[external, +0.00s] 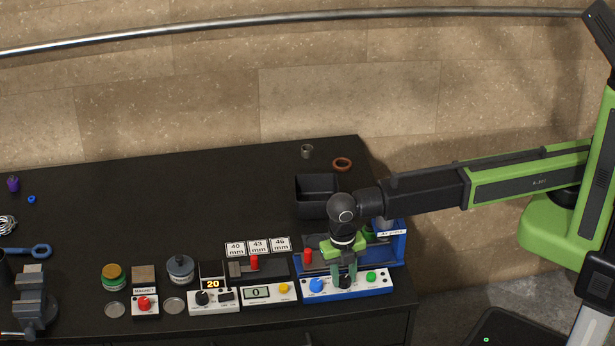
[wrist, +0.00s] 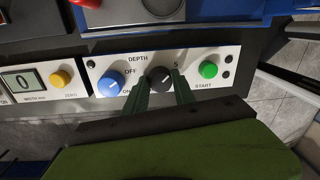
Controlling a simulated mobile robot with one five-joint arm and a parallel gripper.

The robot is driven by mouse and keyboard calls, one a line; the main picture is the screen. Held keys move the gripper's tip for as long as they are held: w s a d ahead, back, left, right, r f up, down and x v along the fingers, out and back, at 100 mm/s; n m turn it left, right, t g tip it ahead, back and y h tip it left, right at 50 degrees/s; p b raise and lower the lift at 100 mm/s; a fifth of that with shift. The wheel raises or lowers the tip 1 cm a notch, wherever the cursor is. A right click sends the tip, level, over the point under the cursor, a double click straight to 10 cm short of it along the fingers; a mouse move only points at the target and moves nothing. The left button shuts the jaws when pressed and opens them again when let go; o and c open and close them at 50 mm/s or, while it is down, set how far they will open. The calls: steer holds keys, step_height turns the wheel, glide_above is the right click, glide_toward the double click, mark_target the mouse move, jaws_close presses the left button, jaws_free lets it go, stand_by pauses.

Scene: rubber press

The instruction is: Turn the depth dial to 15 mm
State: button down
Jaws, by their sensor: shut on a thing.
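The black depth dial (wrist: 159,78) sits on a white control panel (wrist: 230,54) under the word DEPTH. It shows between my fingers, with a light pointer mark on its face. I cannot read its setting; most scale marks are hidden or too small, though one resembles a 5. My gripper (wrist: 161,90) is shut on the dial, a green finger at each side. In the external view, my gripper (external: 345,274) reaches down to the panel on the blue press (external: 398,250), and the dial is largely hidden.
A blue OFF/ON knob (wrist: 112,82) is just left of the dial and a green START button (wrist: 208,69) just right. Left of the press stands a width readout (external: 257,293) showing 0 with a yellow button (external: 283,288). A black bin (external: 316,188) stands behind.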

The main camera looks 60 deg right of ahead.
steer(key=m, duration=0.6)
steer(key=shift+d, duration=0.1)
steer(key=m, duration=0.5)
steer(key=shift+m, duration=0.3)
steer(key=m, duration=0.5)
steer(key=shift+s+d+y, duration=0.1)
steer(key=shift+y, duration=0.2)
steer(key=m, duration=0.5)
steer(key=shift+m, duration=0.3)
steer(key=c, duration=1)
jaws_free()
steer(key=shift+c, duration=0.2)
